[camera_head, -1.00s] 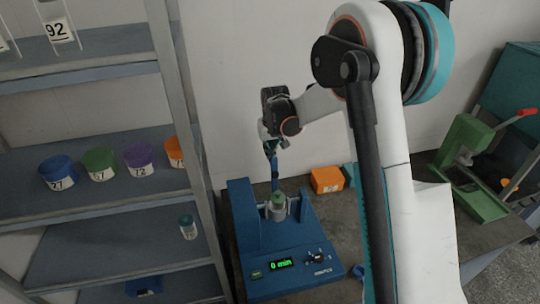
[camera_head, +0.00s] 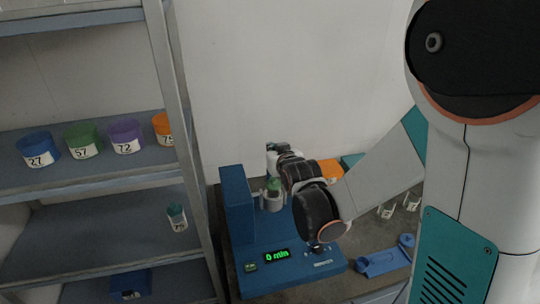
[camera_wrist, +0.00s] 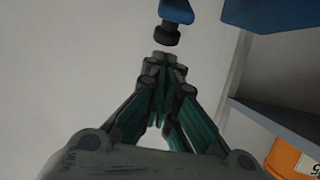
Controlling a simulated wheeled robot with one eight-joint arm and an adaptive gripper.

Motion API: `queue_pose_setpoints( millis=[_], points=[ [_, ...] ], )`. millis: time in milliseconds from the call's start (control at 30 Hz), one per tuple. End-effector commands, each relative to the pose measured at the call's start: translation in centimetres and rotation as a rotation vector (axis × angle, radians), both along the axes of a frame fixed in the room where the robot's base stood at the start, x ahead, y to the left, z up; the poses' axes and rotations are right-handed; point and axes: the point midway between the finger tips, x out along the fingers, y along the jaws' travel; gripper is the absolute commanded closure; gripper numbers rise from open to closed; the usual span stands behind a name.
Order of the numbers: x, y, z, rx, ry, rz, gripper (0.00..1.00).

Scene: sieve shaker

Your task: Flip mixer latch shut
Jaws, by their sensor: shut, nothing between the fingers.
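The blue mixer (camera_head: 238,205) stands on the bench with a lit green display. A green-lidded container (camera_head: 273,188) sits upright in its holder. My gripper (camera_head: 272,152) is above and behind the container, partly hidden by my wrist. In the wrist view my gripper (camera_wrist: 163,62) is shut and empty. The latch shows there as a blue piece with a black knob (camera_wrist: 166,34), just beyond the fingertips. I cannot tell whether they touch. In the head view the latch is not clearly seen behind my arm.
A shelf (camera_head: 100,152) with several numbered tubs stands left of the mixer. An orange box (camera_head: 330,170) lies behind my wrist. A blue part (camera_head: 385,262) and small holders (camera_head: 400,205) lie on the bench to the right. A blue block (camera_wrist: 270,12) shows in the wrist view.

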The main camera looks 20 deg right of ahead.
Motion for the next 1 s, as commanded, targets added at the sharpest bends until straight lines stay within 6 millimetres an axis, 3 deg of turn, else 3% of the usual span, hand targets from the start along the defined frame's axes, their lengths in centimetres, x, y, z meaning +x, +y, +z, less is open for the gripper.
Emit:
queue_pose_setpoints(
  millis=[33, 500, 1000],
  points=[
    [-0.6, 0.0, -1.0, 0.0, -0.046, 0.0, 1.0],
    [-4.4, 0.0, -3.8, 0.0, -0.047, 0.0, 1.0],
    [-6.0, 0.0, -6.2, 0.0, -0.041, 0.0, 1.0]
  ],
)
